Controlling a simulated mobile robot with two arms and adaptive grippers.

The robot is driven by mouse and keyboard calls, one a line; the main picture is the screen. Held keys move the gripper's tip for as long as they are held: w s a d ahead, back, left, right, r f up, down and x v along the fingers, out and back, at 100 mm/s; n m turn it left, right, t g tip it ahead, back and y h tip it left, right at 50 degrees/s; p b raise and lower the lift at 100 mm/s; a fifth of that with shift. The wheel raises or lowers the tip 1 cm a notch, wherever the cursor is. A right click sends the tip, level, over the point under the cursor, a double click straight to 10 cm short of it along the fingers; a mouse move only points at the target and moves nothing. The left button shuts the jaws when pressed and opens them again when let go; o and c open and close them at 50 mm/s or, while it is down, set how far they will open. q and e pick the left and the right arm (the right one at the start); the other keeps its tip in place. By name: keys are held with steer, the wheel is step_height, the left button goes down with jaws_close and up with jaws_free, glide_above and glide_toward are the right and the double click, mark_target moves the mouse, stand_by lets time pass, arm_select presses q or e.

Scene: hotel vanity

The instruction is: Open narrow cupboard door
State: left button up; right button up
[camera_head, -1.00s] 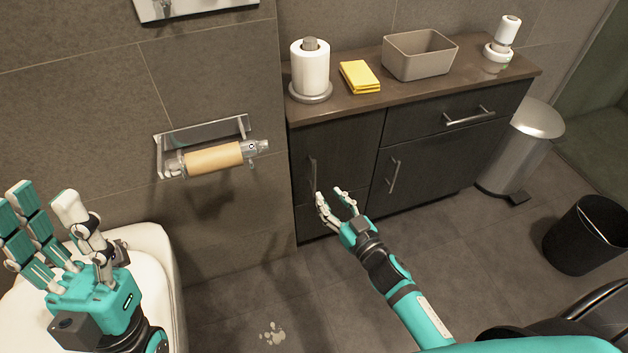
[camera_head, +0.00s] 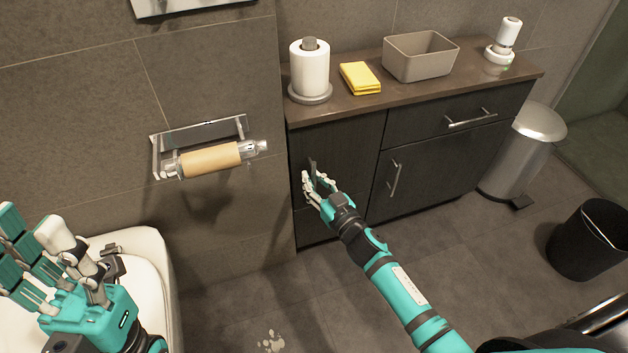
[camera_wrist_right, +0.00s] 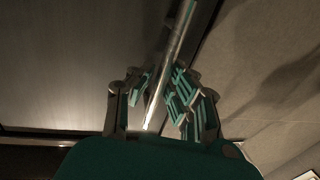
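The narrow cupboard door (camera_head: 351,146) is the dark left-hand front of the vanity and looks closed. Its upright metal handle (camera_head: 312,165) is near the door's left edge. My right gripper (camera_head: 319,180) is at the lower part of this handle. In the right wrist view the handle (camera_wrist_right: 175,58) runs between the fingers of my right gripper (camera_wrist_right: 158,95), with fingers on both sides and a gap visible on the left. The fingers are partly bent and do not look closed on it. My left gripper (camera_head: 42,240) is open and empty at the lower left, away from the vanity.
The vanity top (camera_head: 395,100) holds a paper roll (camera_head: 309,72), a yellow cloth (camera_head: 360,78), a beige bin (camera_head: 418,62) and a dispenser (camera_head: 505,40). A toilet-roll holder (camera_head: 205,150) juts from the wall left of the door.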

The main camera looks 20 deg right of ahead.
jaws_close()
steer(key=shift+s, duration=0.15)
